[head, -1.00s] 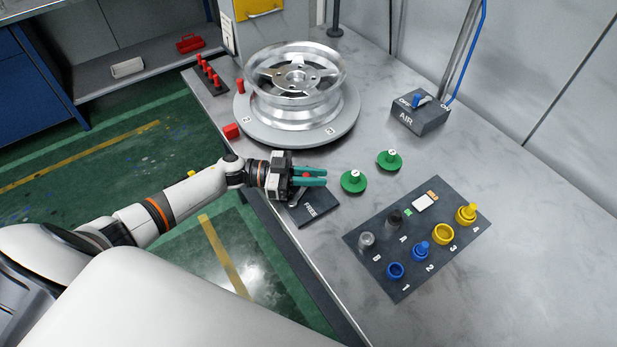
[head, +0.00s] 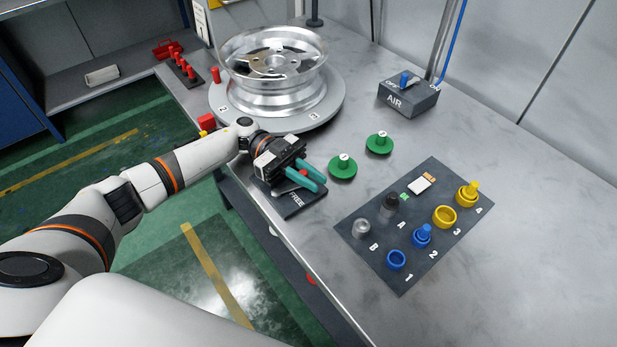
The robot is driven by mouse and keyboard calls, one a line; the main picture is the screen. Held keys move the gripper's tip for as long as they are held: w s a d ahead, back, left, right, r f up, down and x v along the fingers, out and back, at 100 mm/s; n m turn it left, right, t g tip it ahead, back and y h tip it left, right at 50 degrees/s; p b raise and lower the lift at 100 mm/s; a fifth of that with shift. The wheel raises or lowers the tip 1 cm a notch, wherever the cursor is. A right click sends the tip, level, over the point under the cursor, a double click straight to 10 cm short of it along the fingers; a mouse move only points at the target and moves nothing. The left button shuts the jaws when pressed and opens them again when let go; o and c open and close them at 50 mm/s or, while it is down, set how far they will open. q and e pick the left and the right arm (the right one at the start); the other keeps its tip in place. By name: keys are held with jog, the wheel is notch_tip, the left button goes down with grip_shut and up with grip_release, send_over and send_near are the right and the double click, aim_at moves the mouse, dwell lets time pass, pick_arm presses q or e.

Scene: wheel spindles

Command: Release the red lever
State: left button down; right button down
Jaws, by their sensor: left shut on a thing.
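My left gripper (head: 319,181) with teal fingers is over the dark lever plate (head: 306,205) marked FREE, near the table's front edge. Its fingers point to the lower right and are shut on the red lever. The lever is almost wholly hidden by the gripper, with only a trace of red between the fingers. Other marks on the plate are covered too. My right gripper is not in view.
A silver wheel (head: 273,62) sits on a round grey turntable (head: 329,108) behind the gripper. Two green knobs (head: 342,168) (head: 379,143) stand close to its right. A dark panel (head: 405,276) with rings and pegs lies farther right, below an AIR box (head: 408,97).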

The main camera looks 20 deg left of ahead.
pick_arm(q)
jog(key=shift+s+g, duration=0.1)
jog(key=shift+g, duration=0.2)
jog(key=c, duration=1.3)
grip_release()
jog(key=shift+c, duration=0.2)
notch_tip(320, 180, up, 10)
jog(key=shift+f, duration=0.1)
